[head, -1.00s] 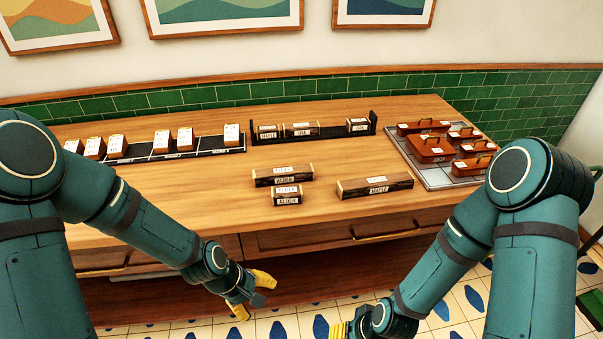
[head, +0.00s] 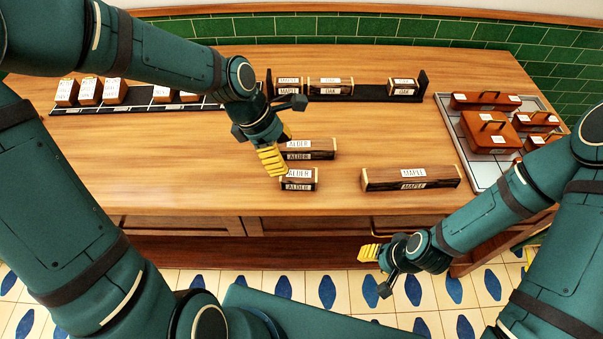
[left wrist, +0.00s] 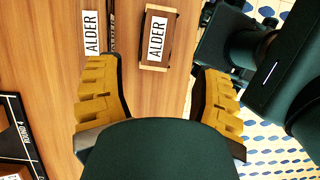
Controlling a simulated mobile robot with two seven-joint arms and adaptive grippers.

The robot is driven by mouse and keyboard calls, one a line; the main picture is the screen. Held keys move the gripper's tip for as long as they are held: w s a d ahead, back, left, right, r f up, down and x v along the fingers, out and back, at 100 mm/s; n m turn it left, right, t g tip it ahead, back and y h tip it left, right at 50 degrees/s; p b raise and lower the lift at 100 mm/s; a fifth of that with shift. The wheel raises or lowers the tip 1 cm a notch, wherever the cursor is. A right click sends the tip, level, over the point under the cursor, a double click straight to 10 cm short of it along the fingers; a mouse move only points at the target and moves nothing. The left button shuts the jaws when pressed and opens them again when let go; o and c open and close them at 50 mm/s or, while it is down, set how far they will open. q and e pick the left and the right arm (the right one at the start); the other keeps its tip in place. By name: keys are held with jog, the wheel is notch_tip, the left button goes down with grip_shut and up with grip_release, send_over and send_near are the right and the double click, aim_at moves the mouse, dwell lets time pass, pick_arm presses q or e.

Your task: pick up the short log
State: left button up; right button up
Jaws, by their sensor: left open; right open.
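The short log (head: 299,180) is a small dark block with pale ends, labelled ALDER, lying on the wooden table near its front edge. It also shows in the left wrist view (left wrist: 156,38), ahead of and between my open fingers. My left gripper (head: 277,157) is open and empty above the table, just behind and left of the short log and apart from it. In the left wrist view its two yellow fingers (left wrist: 158,92) are spread wide. My right gripper (head: 376,268) is open and empty, low in front of the table.
A long MAPLE log (head: 411,179) lies to the right. A dark rack (head: 368,92) holds several logs at the back. Several labelled blocks (head: 89,91) stand at left. A tray (head: 454,120) holds brown handled boxes at right.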

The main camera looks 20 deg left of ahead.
aim_at(297, 174)
pick_arm(q)
jog(key=b+x, duration=0.1)
jog(key=x, duration=0.4)
jog(key=shift+w+d+f, duration=0.1)
jog(key=shift+d+f, duration=0.05)
jog(key=shift+f, duration=0.2)
jog(key=shift+b+x, duration=0.95)
jog(key=shift+x, duration=1.6)
jog(key=shift+w+d, duration=0.1)
jog(key=shift+w, duration=0.05)
jog(key=shift+f+b, duration=0.2)
jog(key=shift+b, duration=0.1)
jog(key=c, duration=1)
